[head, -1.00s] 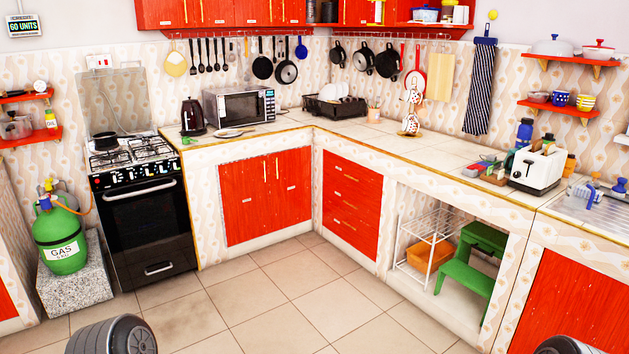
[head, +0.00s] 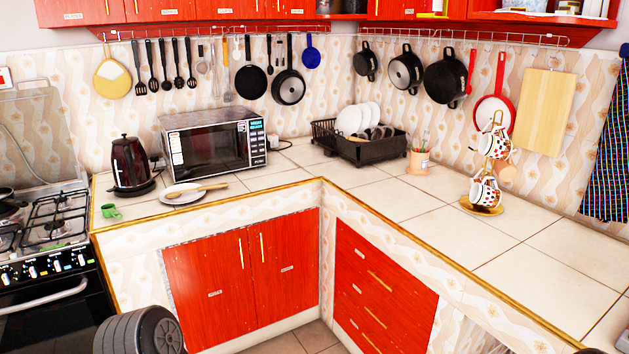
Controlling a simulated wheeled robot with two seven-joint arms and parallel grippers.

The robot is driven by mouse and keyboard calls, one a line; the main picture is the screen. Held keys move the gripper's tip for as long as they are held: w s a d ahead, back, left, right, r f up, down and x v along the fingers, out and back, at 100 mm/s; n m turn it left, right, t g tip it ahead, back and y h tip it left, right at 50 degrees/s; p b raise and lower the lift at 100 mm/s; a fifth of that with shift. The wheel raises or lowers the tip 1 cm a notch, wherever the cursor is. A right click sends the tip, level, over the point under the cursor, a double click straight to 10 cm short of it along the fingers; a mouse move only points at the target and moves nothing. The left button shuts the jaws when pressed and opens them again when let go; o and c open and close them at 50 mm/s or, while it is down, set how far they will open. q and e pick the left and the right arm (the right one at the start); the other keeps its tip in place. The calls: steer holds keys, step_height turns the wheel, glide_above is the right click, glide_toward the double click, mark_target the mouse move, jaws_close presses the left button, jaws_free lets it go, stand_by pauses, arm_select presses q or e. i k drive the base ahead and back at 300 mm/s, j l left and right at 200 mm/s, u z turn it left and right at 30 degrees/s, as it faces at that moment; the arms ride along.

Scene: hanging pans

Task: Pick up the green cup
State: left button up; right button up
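A small green cup (head: 110,211) stands on the tiled counter (head: 230,205) at its left end. It is near the counter's front left corner, just right of the stove. Nothing covers it and nothing touches it from above. Neither of my grippers shows in the head view. Only a dark rounded part of my own arm shows at the bottom left, well below the cup, and a sliver of dark at the bottom right.
A dark kettle (head: 132,165) stands behind the cup. A plate with a wooden utensil (head: 190,193) lies to its right, before the microwave (head: 213,143). The stove (head: 45,225) borders the counter on the left. A dish rack (head: 358,145) and mug stand (head: 485,203) are farther right.

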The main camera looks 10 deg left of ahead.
mark_target(108, 210)
steer(key=i+l+u, duration=0.2)
steer(key=i+u, duration=0.2)
steer(key=i, duration=0.4)
steer(key=i+l+u, duration=0.45)
steer(key=i, duration=0.35)
steer(key=i+l+u, duration=0.4)
steer(key=i+l, duration=0.25)
